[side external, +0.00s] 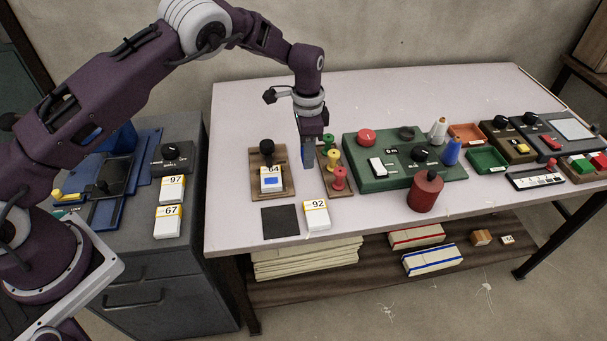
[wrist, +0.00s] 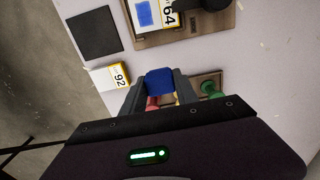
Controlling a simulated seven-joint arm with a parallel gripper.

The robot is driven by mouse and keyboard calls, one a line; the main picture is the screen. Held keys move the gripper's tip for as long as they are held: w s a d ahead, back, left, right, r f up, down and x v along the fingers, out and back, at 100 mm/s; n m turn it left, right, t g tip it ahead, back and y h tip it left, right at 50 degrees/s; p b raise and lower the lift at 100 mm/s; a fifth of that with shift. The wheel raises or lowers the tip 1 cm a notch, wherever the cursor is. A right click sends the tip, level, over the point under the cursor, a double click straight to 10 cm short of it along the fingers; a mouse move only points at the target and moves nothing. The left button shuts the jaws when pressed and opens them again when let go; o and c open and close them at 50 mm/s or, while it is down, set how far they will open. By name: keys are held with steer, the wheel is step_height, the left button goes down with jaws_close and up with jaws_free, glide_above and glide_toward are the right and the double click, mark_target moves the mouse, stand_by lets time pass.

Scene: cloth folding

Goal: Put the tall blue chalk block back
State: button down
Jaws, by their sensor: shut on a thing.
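The tall blue chalk block (wrist: 160,82) is between the fingers of my gripper (wrist: 158,88) in the wrist view. In the side view the blue block (side external: 308,156) hangs upright below my gripper (side external: 309,140), which is shut on it. It is held above the table, between a wooden stand (side external: 258,187) with a black knob and card 64 (side external: 271,175) on the left, and a wooden rack (side external: 325,182) with red, yellow and green spools on the right. Card 64 bears a blue patch. I cannot tell whether the block's lower end touches anything.
A black square mat (side external: 280,222) and card 92 (side external: 317,215) lie at the table's front edge. A green control box (side external: 375,181), a red canister (side external: 425,190) and a green tray (side external: 487,160) stand to the right. The table's back is clear.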

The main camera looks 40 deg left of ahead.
step_height(320, 180, down, 6)
steer(key=shift+f, duration=0.15)
steer(key=shift+f, duration=0.1)
steer(key=c, duration=0.9)
jaws_free()
steer(key=shift+c, duration=0.2)
